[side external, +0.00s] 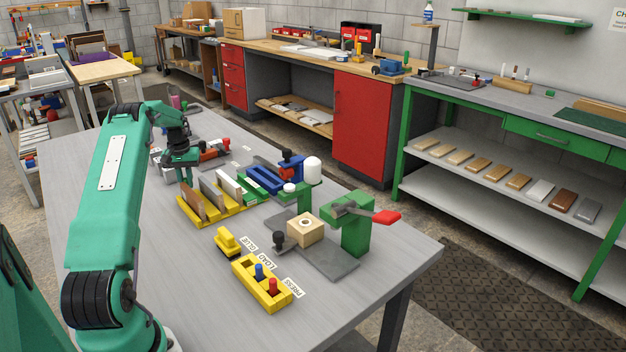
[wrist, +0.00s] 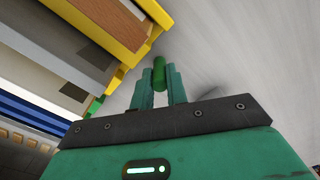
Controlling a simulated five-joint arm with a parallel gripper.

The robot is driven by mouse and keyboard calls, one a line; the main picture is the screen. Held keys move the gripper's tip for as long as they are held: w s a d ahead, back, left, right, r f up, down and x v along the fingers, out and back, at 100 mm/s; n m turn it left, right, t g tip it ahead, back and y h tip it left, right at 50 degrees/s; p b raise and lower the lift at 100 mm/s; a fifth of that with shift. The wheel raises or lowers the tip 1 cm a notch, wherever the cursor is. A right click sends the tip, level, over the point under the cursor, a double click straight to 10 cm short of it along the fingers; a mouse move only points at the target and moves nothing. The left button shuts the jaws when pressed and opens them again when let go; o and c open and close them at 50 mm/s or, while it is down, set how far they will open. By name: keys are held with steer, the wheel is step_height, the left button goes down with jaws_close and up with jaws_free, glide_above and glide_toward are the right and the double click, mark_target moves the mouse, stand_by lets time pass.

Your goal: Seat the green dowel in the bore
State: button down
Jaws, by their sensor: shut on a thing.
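My gripper (wrist: 160,86) is shut on the green dowel (wrist: 159,72), which stands out past the fingertips in the wrist view. In the side view my gripper (side external: 184,173) hangs over the far left part of the table, left of the yellow rack; the dowel is too small to make out there. The wooden block (side external: 304,237) with a round dark bore (side external: 306,223) in its top sits on a grey plate at the press, well to the right of and nearer than my gripper. The bore looks empty.
The green press (side external: 355,228) with a red-tipped lever stands beside the block. A yellow holder (side external: 245,273) carries a blue and a red dowel. A yellow rack (side external: 228,213) with upright boards and a blue fixture (side external: 263,180) stand between my gripper and the block.

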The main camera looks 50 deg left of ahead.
mark_target(185, 178)
steer(key=shift+f, duration=0.1)
steer(key=c, duration=1.4)
jaws_free()
step_height(185, 178, up, 12)
steer(key=shift+r, duration=0.2)
